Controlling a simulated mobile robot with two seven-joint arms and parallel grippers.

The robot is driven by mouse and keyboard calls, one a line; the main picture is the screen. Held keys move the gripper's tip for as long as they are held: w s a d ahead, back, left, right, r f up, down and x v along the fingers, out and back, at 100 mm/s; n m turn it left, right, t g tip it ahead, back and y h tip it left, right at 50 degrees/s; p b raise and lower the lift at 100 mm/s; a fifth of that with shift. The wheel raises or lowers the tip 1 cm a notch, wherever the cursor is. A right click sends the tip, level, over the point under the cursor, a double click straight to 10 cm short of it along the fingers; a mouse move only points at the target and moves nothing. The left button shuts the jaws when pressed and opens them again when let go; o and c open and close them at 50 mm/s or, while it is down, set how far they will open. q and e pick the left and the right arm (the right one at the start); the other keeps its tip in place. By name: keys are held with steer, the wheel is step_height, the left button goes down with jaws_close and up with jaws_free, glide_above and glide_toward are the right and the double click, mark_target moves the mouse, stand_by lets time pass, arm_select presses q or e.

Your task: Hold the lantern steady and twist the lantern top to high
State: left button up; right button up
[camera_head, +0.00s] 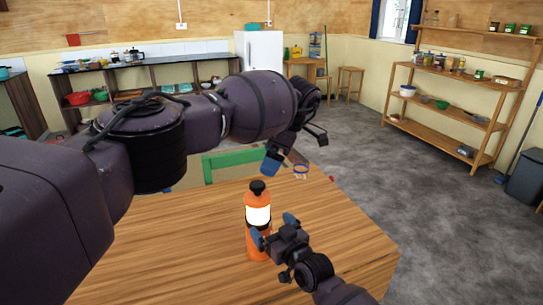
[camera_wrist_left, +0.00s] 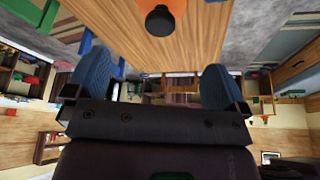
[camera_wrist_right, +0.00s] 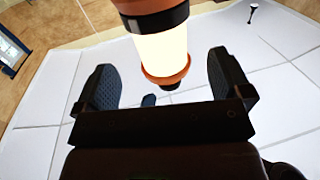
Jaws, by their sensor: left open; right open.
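The orange lantern (camera_head: 258,215) stands upright on the wooden table, with a glowing white middle and a black top knob (camera_head: 257,187). My right gripper (camera_head: 274,229) is open, low at the lantern's right side; one finger overlaps its lower body. In the right wrist view the lit lantern (camera_wrist_right: 160,50) appears upside down, ahead of the spread fingers (camera_wrist_right: 165,82); contact cannot be told. My left gripper (camera_head: 294,150) is open and empty, above and beyond the lantern. In the left wrist view its fingers (camera_wrist_left: 158,82) are apart, and the black knob (camera_wrist_left: 160,20) shows ahead of them.
The wooden table (camera_head: 180,250) is otherwise mostly clear. A green chair back (camera_head: 235,160) stands at its far edge. A small blue-rimmed object (camera_head: 301,171) shows near the far corner. Shelves (camera_head: 460,100) and a white fridge (camera_head: 260,50) stand well away.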

steer(key=v, duration=0.4)
steer(key=shift+s+d, duration=0.1)
steer(key=shift+s, duration=0.1)
